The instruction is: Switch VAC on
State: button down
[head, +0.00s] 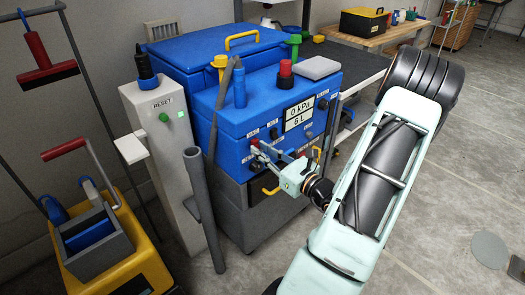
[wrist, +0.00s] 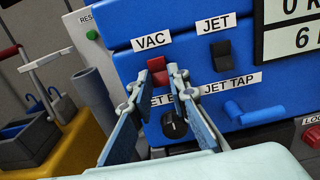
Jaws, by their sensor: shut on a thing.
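The red VAC switch (wrist: 157,66) is on the blue front panel (wrist: 190,60) of the machine, just below the label VAC (wrist: 150,41). In the head view, the VAC switch (head: 255,143) is a small red spot at the left of the panel. My gripper (wrist: 159,84) has its two fingertips on either side of the switch and is shut on it. The gripper (head: 262,152) reaches the panel from the right in the head view. The fingers hide the lower part of the switch, and I cannot tell its position.
A black JET switch (wrist: 221,54) is to the right. A black knob (wrist: 174,125) and a blue JET TAP handle (wrist: 240,112) are below. The display (head: 299,113) reads 0 kPa and 6 L. A grey RESET post (head: 165,125) and yellow bucket (head: 130,255) stand left.

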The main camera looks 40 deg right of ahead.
jog(key=shift+w+f+t+b, duration=0.1)
jog(key=shift+f+t+b, duration=0.35)
jog(key=shift+t+b, duration=1)
jog(key=shift+w+f+t+b, duration=0.1)
jog(key=shift+f+t+b, duration=0.35)
jog(key=shift+t+b, duration=0.95)
jog(key=shift+g+b, duration=0.3)
jog(key=shift+g, duration=0.05)
jog(key=c, duration=1.8)
grip_release()
jog(key=shift+c, duration=0.2)
jog(key=shift+s, duration=0.1)
jog(key=v, duration=1.1)
jog(key=shift+s+f, duration=0.15)
jog(key=shift+s, duration=0.25)
jog(key=shift+d, duration=0.15)
